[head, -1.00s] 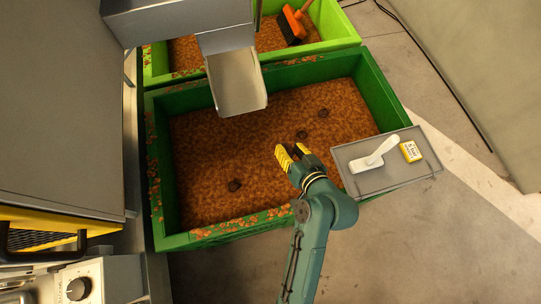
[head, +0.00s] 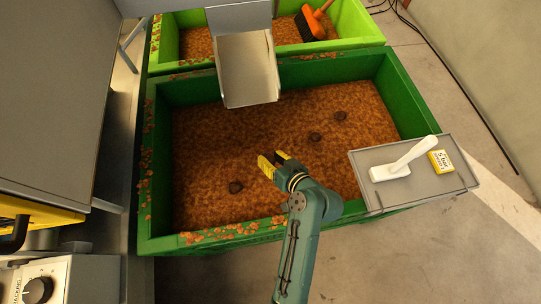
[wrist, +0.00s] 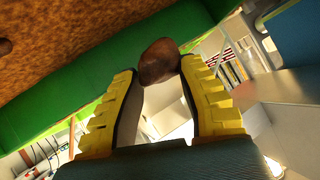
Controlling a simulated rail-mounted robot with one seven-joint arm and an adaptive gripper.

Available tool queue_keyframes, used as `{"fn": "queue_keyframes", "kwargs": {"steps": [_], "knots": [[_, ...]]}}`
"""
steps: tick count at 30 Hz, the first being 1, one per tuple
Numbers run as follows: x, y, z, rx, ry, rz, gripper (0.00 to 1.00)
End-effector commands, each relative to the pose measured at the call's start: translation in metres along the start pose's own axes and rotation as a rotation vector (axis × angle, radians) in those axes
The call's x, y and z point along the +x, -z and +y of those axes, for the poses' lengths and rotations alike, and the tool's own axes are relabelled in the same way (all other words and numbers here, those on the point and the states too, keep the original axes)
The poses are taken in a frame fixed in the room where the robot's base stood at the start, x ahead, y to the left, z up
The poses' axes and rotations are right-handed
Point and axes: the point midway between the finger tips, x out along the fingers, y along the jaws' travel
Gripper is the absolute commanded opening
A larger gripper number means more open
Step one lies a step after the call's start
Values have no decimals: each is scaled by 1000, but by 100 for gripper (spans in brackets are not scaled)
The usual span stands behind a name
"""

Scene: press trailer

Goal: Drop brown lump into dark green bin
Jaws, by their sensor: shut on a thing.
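My gripper (head: 273,165), with yellow ridged fingers, is over the brown fill inside the dark green bin (head: 408,98) in the head view. It is shut on a brown lump (wrist: 160,62), which sits between the fingertips in the wrist view. The lump is hidden or too small to make out in the head view. The bin's green wall (wrist: 70,92) crosses the left of the wrist view. Dark lumps lie on the fill at the right (head: 340,115), near the middle (head: 315,137) and at the left (head: 236,187).
A metal chute (head: 248,72) hangs over the bin's back edge. A light green bin (head: 350,20) with an orange brush (head: 312,22) stands behind.

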Motion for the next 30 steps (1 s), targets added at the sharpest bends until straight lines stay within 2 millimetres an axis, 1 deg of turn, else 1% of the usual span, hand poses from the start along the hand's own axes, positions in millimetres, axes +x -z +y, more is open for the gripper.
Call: {"fn": "queue_keyframes", "kwargs": {"steps": [1,3,11,12,15,23,25,28,30], "knots": [[5,-8,4,-1,0,2,5],[6,-10,5,-1,-1,2,5],[6,-10,4,-1,-1,2,5],[6,-10,4,-1,-1,2,46],[6,-10,4,-1,-1,2,64],[6,-10,4,0,-1,1,64],[3,-11,5,0,-1,1,64],[-11,-10,5,0,-3,3,64],[-26,-11,6,1,-5,3,64]]}}
